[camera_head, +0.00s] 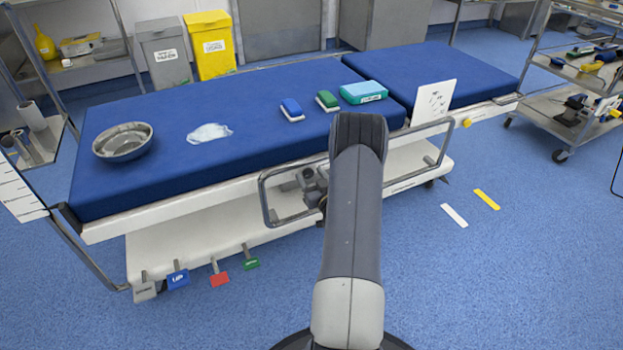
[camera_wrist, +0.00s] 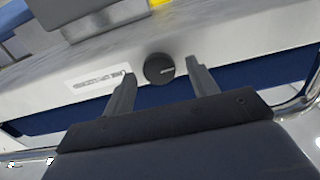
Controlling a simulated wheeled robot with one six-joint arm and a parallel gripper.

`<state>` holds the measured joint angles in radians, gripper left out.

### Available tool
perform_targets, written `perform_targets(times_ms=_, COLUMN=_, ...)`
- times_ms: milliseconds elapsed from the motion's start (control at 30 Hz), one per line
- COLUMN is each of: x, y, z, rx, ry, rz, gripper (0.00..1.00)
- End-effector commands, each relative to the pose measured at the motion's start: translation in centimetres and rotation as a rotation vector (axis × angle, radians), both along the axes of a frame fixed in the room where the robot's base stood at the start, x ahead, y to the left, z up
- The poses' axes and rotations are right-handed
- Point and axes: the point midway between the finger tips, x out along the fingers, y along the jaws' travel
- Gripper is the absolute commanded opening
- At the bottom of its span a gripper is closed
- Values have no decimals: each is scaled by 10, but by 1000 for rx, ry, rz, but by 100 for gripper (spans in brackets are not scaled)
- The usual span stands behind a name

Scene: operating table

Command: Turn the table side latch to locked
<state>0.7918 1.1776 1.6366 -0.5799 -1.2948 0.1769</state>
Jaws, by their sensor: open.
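In the wrist view a dark round knob (camera_wrist: 158,69) with a small pale mark sits on the pale side of the operating table (camera_wrist: 45,95); it seems to be the latch. A white printed label strip (camera_wrist: 98,82) is left of it. My gripper (camera_wrist: 161,72) is open, with one finger to each side of the knob in the picture. I see no contact, and the remaining gap in depth is unclear. In the head view my arm hides the latch area, and grey parts beside the side rail seem to be my wrist.
A metal side rail (camera_head: 264,200) runs along the table's near side, close to my arm. The blue mattress (camera_head: 250,100) carries a steel bowl (camera_head: 122,143), a cloth (camera_head: 209,133) and small boxes. Coloured pedals (camera_head: 219,278) stick out below. The floor at right is mostly free.

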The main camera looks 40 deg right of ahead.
Motion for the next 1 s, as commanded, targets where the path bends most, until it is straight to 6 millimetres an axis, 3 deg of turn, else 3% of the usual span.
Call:
perform_targets(times_ms=133, x=0, y=0, z=0, rx=0, ry=0, rz=0, gripper=55)
perform_targets(times_ms=667, x=0, y=0, z=0, rx=0, ry=1, rz=1, gripper=11)
perform_targets(times_ms=1000, x=-1, y=0, z=-1, rx=50, ry=-11, rz=1, gripper=11)
